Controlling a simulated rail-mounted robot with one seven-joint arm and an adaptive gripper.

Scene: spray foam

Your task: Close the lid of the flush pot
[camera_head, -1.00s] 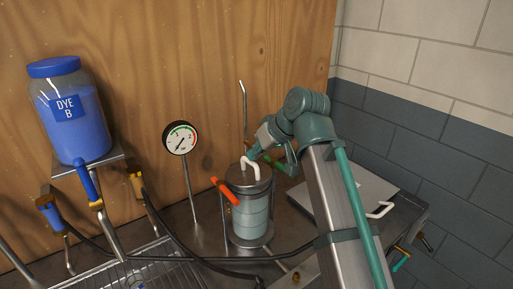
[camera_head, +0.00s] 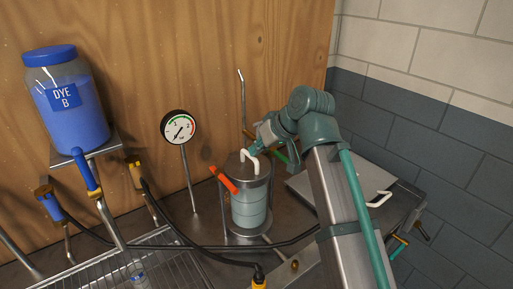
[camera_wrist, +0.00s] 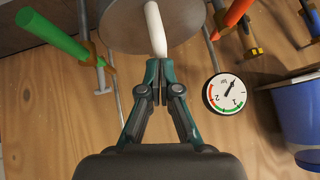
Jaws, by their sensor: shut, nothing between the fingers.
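The flush pot (camera_head: 249,208) is a clear and grey cylinder standing in a metal frame on the bench. Its round metal lid (camera_head: 236,170) lies across the top, with a bent white handle (camera_head: 250,161) on it. I cannot tell whether the lid is fully seated. My gripper (camera_head: 257,148) is at the back of the handle, above the lid. In the wrist view, my gripper (camera_wrist: 160,66) is shut with its fingertips beside the end of the white handle (camera_wrist: 155,28), holding nothing. The lid (camera_wrist: 120,22) is partly cut off there.
A pressure gauge (camera_head: 180,127) stands left, near the Dye B jar (camera_head: 66,105). A black hose crosses in front. A flat plate (camera_head: 365,184) lies right.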

